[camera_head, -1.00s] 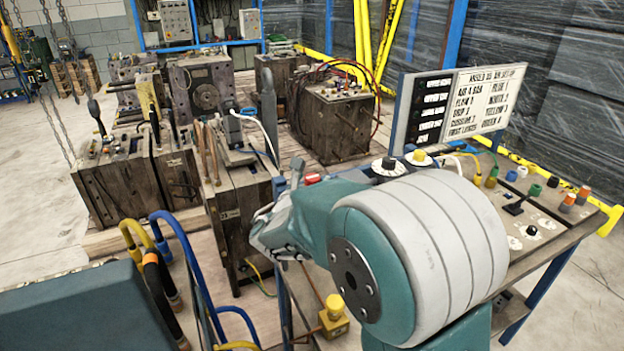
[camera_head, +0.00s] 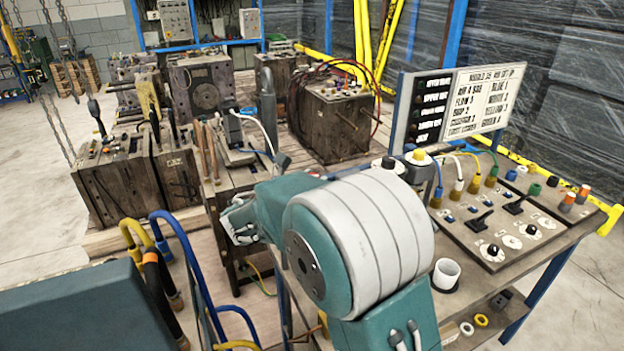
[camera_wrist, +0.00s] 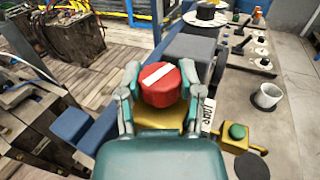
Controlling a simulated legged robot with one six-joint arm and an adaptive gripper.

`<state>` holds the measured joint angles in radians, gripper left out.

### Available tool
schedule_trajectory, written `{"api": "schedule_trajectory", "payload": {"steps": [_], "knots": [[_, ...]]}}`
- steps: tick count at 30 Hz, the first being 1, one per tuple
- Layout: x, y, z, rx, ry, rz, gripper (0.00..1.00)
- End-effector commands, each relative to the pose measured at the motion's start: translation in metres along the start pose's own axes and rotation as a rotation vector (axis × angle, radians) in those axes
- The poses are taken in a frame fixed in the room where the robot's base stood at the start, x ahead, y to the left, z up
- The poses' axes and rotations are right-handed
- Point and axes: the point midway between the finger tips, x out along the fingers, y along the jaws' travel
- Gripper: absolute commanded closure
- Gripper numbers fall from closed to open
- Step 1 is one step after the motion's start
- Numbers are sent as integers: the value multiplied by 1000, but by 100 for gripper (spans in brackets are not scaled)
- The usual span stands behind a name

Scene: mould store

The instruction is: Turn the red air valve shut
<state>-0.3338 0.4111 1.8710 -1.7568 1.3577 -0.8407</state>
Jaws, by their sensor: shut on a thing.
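The red air valve (camera_wrist: 159,92) shows in the wrist view as a round red knob with a white bar on its top, above a yellow body (camera_wrist: 160,118). The white bar lies slanted, its right end higher in the picture. My gripper (camera_wrist: 160,74) has one finger on each side of the knob and is shut on it. In the head view my gripper (camera_head: 238,220) is partly seen at the bench's left edge. The red valve is hidden there behind my arm.
A green knob on a yellow body (camera_wrist: 237,131) stands right of my gripper. A white cup (camera_head: 446,274) and a panel of dials and switches (camera_head: 500,230) are on the bench. Wooden-sided moulds (camera_head: 335,120) stand behind. Blue and yellow hoses (camera_head: 180,240) rise at the left.

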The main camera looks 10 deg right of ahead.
Motion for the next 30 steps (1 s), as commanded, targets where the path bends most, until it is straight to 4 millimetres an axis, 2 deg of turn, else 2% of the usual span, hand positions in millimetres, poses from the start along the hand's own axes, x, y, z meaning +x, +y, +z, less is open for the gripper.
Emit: {"api": "schedule_trajectory", "payload": {"steps": [15, 30], "knots": [[0, 3, 0, 3, -1, -413, 100], [0, 2, 2, 5, -3, -551, 100]]}}
